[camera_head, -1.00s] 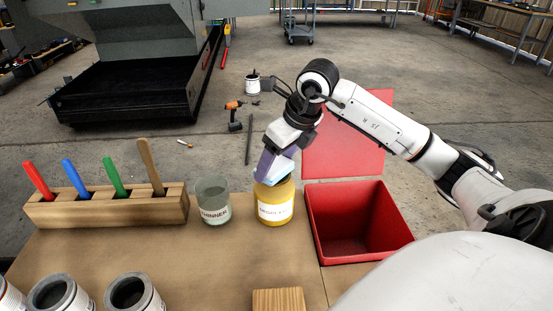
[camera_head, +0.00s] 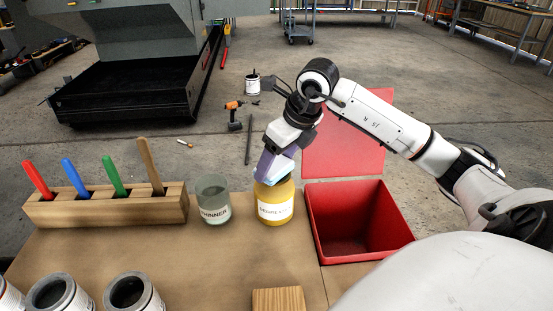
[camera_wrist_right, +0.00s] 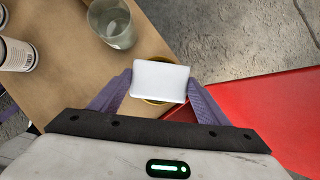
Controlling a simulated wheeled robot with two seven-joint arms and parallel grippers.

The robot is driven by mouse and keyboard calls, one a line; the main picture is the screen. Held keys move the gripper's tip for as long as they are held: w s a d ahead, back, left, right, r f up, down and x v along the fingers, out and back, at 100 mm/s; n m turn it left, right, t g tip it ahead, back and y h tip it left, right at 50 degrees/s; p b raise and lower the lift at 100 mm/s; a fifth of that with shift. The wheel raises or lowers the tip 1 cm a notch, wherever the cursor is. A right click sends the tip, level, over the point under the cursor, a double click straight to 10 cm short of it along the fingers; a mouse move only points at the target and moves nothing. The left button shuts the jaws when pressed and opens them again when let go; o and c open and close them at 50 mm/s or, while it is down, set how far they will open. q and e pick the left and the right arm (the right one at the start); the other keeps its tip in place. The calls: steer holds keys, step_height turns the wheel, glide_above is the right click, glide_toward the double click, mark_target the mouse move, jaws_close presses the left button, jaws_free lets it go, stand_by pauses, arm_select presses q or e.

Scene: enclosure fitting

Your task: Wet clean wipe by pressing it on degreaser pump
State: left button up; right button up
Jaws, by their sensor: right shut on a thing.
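My right gripper (camera_head: 276,166) is shut on the clean wipe (camera_head: 270,176), a pale blue-white pad that shows white between the purple fingers in the right wrist view (camera_wrist_right: 160,81). The gripper holds it at the top of the degreaser pump (camera_head: 276,208), a yellow container with a white label. The wipe covers most of the container's top in the right wrist view, with a yellow rim showing around it. Whether it touches the pump top is hard to tell. My left gripper is not in view.
A glass thinner jar (camera_head: 212,203) stands just left of the degreaser. An open red bin (camera_head: 385,232) is close on the right. A wooden rack (camera_head: 110,208) with colored handles is at the left. Several cans (camera_head: 60,295) and a wooden block (camera_head: 279,300) line the front.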

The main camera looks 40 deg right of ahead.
mark_target(276, 166)
stand_by(0.5)
steer(key=shift+r+p, duration=2.65)
steer(key=shift+r, duration=0.9)
steer(key=shift+f, duration=0.1)
